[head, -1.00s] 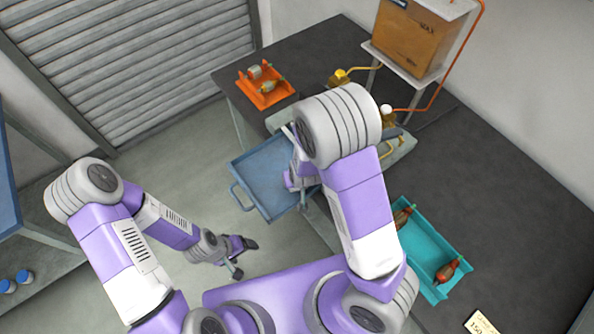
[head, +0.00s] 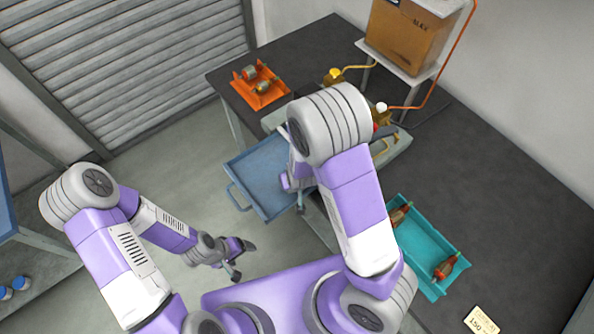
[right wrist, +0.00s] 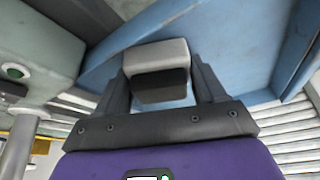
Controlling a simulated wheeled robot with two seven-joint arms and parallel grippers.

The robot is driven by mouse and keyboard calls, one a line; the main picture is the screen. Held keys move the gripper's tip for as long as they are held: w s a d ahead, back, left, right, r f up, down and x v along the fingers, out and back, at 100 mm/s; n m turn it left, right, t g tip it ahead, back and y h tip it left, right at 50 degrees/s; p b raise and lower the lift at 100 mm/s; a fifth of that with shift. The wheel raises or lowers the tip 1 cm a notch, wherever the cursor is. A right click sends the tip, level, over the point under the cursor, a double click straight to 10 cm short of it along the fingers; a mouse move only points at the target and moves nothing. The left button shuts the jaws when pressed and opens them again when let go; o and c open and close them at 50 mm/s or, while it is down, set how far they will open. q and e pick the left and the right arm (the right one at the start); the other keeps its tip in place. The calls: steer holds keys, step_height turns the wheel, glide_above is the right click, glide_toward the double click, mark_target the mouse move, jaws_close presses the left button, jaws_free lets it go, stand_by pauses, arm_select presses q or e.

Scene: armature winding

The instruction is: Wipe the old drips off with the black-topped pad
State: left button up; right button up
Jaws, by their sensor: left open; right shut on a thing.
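The pad (right wrist: 157,72), a small block with a pale grey part and a black part, is held between the fingers of my right gripper (right wrist: 160,82) in the right wrist view. In the head view my right gripper (head: 299,205) hangs over the right side of the blue tray (head: 258,173), and the pad is too hidden there to make out. Blue surfaces of the tray lie behind the pad in the right wrist view; I cannot tell whether the pad touches them. I cannot make out any drips. My left gripper (head: 236,266) is open and empty, above the floor.
An orange tray (head: 262,101) with parts stands at the back of the dark bench (head: 490,200). A teal tray (head: 425,240) with red-brown parts stands at the right. A brown box (head: 408,42) sits on a raised stand. My right arm hides part of the grey machine (head: 395,152).

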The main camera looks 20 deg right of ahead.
step_height(320, 180, up, 3)
steer(key=shift+a+f+p, duration=0.1)
steer(key=shift+p, duration=0.3)
steer(key=shift+w+r+p, duration=0.15)
steer(key=shift+r+p, duration=0.8)
steer(key=shift+p, duration=0.1)
step_height(320, 180, up, 4)
steer(key=p, duration=0.3)
steer(key=shift+f, duration=0.25)
